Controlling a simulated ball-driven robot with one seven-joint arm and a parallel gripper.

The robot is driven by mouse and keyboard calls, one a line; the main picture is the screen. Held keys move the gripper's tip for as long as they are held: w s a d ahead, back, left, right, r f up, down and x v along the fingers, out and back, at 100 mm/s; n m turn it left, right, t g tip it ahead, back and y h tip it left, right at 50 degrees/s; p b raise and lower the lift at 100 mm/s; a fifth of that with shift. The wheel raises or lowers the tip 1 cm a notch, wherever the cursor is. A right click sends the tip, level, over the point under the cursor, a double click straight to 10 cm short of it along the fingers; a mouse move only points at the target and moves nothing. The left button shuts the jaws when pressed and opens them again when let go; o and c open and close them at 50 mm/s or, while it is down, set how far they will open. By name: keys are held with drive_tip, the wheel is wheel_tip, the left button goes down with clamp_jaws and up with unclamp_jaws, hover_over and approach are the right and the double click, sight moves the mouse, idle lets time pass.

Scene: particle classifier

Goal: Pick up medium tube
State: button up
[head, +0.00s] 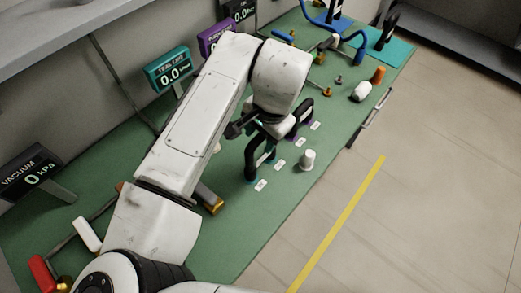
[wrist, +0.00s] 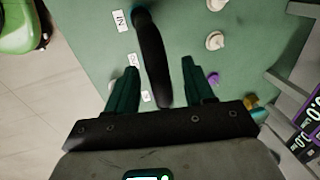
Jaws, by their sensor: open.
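A black tube (head: 250,160) with a teal ring at its base rises from the green bench beside a white label. In the wrist view the black tube (wrist: 151,55) runs between the two dark teal fingers of my gripper (wrist: 160,72). The fingers are open, with a gap on both sides of it. In the head view my gripper (head: 262,138) is over the row of tubes, partly hidden by my arm. Another black tube (head: 304,112) with purple at its base stands farther along the row. I cannot tell which tube is the medium one.
Several white labels (head: 278,161) line the green bench (head: 262,225). A white knob (head: 307,160) stands near the front edge. Display boxes, one teal (head: 168,68) and one purple (head: 216,38), stand along the back. Blue and orange fittings lie at the far end. The floor in front is clear.

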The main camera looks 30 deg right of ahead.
drive_tip(key=shift+w+a+f, duration=0.1)
drive_tip(key=shift+w+f, duration=0.1)
drive_tip(key=shift+f, duration=1)
drive_tip(key=shift+c, duration=0.5)
clamp_jaws()
